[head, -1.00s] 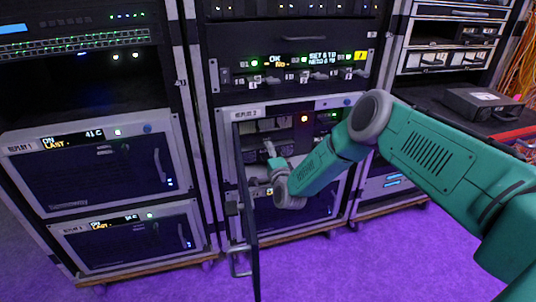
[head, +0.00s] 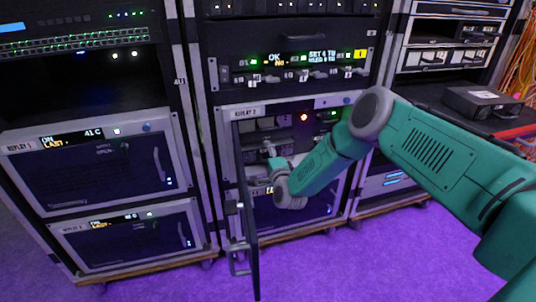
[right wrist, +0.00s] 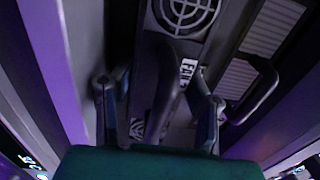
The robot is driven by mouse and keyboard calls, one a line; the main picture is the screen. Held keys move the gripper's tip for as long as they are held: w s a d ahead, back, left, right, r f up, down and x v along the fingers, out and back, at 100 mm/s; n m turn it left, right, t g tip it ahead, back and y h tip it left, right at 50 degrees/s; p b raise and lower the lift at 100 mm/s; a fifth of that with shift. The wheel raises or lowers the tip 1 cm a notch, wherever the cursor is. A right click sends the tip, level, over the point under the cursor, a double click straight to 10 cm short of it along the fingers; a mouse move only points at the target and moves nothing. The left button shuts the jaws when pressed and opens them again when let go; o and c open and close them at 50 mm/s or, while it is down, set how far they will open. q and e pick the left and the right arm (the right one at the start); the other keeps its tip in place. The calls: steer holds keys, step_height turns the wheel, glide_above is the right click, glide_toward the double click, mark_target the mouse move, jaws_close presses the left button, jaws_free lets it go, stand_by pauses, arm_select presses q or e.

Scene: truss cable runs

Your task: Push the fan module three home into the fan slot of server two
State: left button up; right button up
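Server two (head: 285,107), labelled REPLAY 2, stands in the middle rack with its front door (head: 249,225) swung open. My right gripper (head: 269,152) is at its open front, largely hidden by my wrist. In the right wrist view, fan module three (right wrist: 190,42) shows a round grille and a FAN 3 label. Its dark handle (right wrist: 166,105) lies between the spread fingers of the right gripper (right wrist: 158,98), with gaps visible on both sides. The fan slot is hidden around the module, so its seating depth cannot be told. My left gripper is out of view.
The open door stands close to the left of my right wrist. A ribbed grey panel (right wrist: 238,75) and a dark curved handle (right wrist: 255,92) lie right of the module in the right wrist view. Purple floor (head: 350,265) is clear.

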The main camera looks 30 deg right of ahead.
steer(key=o, duration=0.4)
steer(key=shift+r, duration=0.15)
steer(key=shift+s+a+f, duration=0.1)
steer(key=shift+s+f, duration=0.1)
steer(key=shift+f, duration=0.05)
steer(key=v, duration=1.1)
steer(key=shift+s, duration=0.25)
